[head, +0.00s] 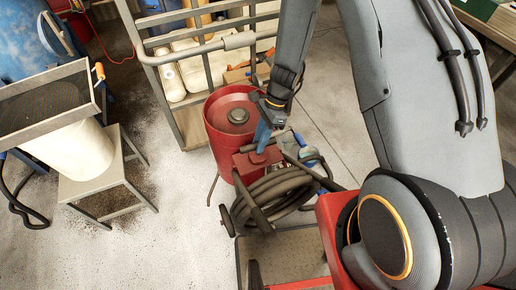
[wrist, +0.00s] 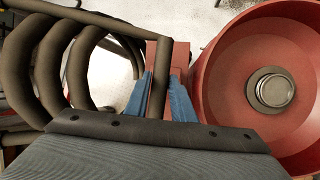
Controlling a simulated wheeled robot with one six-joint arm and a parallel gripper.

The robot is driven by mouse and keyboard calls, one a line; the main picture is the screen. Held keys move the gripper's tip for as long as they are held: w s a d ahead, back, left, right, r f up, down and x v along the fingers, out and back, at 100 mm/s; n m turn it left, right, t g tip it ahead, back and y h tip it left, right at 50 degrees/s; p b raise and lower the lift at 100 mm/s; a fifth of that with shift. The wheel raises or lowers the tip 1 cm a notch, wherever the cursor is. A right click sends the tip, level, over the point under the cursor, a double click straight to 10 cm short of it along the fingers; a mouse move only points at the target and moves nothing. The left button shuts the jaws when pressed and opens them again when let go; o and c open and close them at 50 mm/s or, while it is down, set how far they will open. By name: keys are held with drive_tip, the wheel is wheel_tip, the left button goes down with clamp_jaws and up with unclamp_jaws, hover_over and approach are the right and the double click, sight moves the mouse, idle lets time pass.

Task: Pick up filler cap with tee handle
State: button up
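The red blast pot (head: 215,128) stands left of my gripper in the head view. In the wrist view its dished red top (wrist: 225,75) is at the right. A round grey metal piece (wrist: 271,90) sits at the middle of that top, and also shows in the head view (head: 238,116). I cannot make out a tee handle on it. My gripper (head: 260,148) has blue fingers pointing down over a red block (head: 258,163) beside the pot. In the wrist view the fingers (wrist: 161,78) are apart, with a dark bar (wrist: 159,85) showing between them; contact is unclear.
Coiled dark hose (head: 270,195) hangs beside the pot, at left in the wrist view (wrist: 55,65). A metal-railed cart (head: 190,85) with white containers stands behind. A stool with a cream bucket (head: 75,150) is at left. Floor between stool and pot is clear.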

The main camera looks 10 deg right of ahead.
clamp_jaws()
drive_tip(key=shift+r, duration=0.15)
